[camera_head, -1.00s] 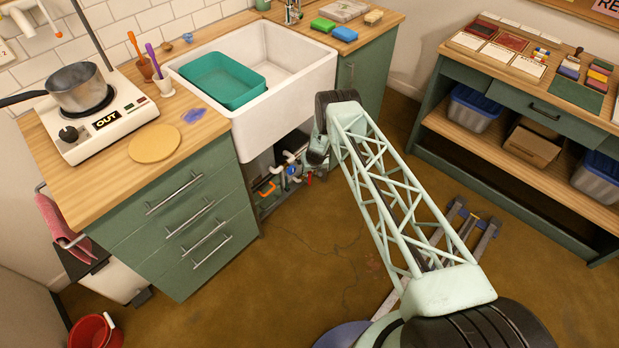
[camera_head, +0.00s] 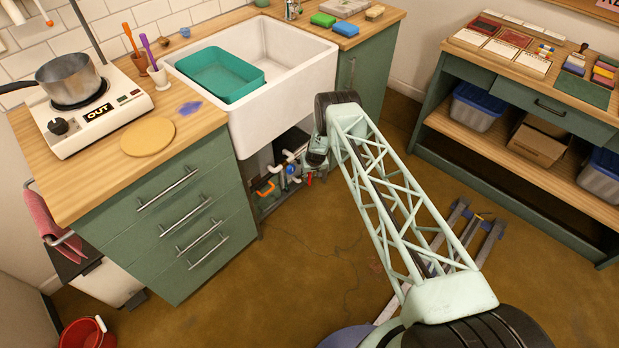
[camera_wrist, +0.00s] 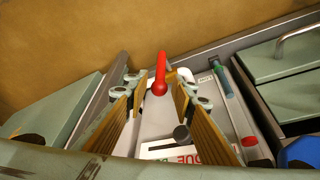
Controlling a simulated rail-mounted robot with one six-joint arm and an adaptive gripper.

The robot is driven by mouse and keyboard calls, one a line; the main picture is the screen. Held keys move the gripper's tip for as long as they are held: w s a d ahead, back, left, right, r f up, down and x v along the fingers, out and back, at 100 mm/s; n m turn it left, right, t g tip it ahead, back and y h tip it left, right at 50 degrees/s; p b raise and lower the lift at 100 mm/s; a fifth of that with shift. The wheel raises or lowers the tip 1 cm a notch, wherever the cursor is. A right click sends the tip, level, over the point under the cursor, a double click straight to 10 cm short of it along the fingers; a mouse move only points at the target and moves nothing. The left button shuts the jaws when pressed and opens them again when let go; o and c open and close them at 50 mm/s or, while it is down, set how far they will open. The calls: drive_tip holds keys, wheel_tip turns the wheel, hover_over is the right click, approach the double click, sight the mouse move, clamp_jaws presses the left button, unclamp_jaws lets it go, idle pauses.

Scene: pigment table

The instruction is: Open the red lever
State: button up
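The red lever (camera_wrist: 160,75) stands upright in the upper middle of the wrist view, mounted at a pale pipe fitting. My gripper (camera_wrist: 157,90) is open, with one finger on each side of the lever's line. The lever appears just beyond and between the fingertips; I cannot tell whether anything touches it. In the head view the red lever (camera_head: 309,178) shows small under the sink, beside the white pipes (camera_head: 289,168). My arm's end hangs there just above and to the right of it, and the fingers are not clear in that view.
An orange handle (camera_head: 265,188) sits left of the red lever under the white sink (camera_head: 285,105). The drawer cabinet (camera_head: 185,225) borders this opening on the left.

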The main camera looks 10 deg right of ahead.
drive_tip(key=shift+b+x, duration=0.95)
drive_tip(key=shift+x, duration=0.7)
clamp_jaws()
